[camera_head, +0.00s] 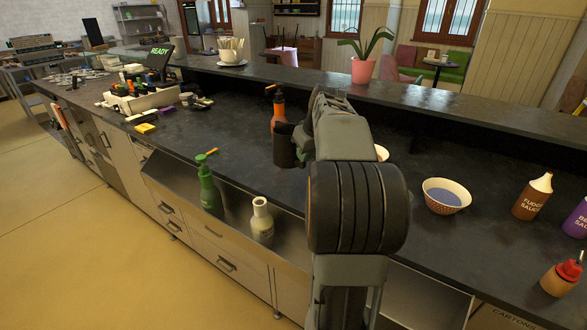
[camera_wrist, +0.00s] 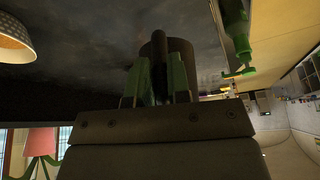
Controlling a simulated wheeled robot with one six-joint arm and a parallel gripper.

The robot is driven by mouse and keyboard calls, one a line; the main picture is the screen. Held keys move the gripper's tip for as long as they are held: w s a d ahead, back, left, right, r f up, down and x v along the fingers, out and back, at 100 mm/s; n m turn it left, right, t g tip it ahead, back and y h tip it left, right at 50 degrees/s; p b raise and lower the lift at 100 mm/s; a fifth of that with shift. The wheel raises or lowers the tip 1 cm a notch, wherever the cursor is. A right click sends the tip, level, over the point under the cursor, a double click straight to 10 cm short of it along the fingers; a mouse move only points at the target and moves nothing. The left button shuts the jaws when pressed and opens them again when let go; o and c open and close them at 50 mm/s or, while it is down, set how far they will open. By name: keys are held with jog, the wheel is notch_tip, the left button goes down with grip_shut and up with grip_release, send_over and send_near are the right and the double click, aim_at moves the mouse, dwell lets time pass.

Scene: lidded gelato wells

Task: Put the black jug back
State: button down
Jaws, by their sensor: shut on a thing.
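The black jug (camera_head: 284,152) is over the dark counter near the middle of the head view, at the left side of my gripper (camera_head: 300,142). In the wrist view, the jug (camera_wrist: 183,52) is in front of my gripper (camera_wrist: 160,82), whose green-sided fingers are shut on its dark handle. The jug looks roughly upright in the head view. Whether its base touches the counter I cannot tell. My arm hides part of the counter behind and right of it.
An orange spray bottle (camera_head: 278,108) stands just behind the jug. A green pump bottle (camera_head: 208,188) and a cream bottle (camera_head: 262,220) stand on the lower steel ledge. A patterned bowl (camera_head: 446,196) and a fudge sauce bottle (camera_head: 532,197) are at right.

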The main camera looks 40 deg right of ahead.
jog(key=w+d+f, duration=0.1)
jog(key=w+f, duration=0.1)
jog(key=f, duration=0.1)
jog(key=w+f, duration=0.2)
jog(key=f, duration=0.1)
jog(key=w+d+f, duration=0.1)
jog(key=w+f, duration=0.1)
jog(key=f, duration=0.1)
jog(key=shift+d+p, duration=0.35)
jog(key=shift+p, duration=0.05)
jog(key=shift+f, duration=0.35)
jog(key=shift+f, duration=0.15)
jog(key=c, duration=1.1)
grip_release()
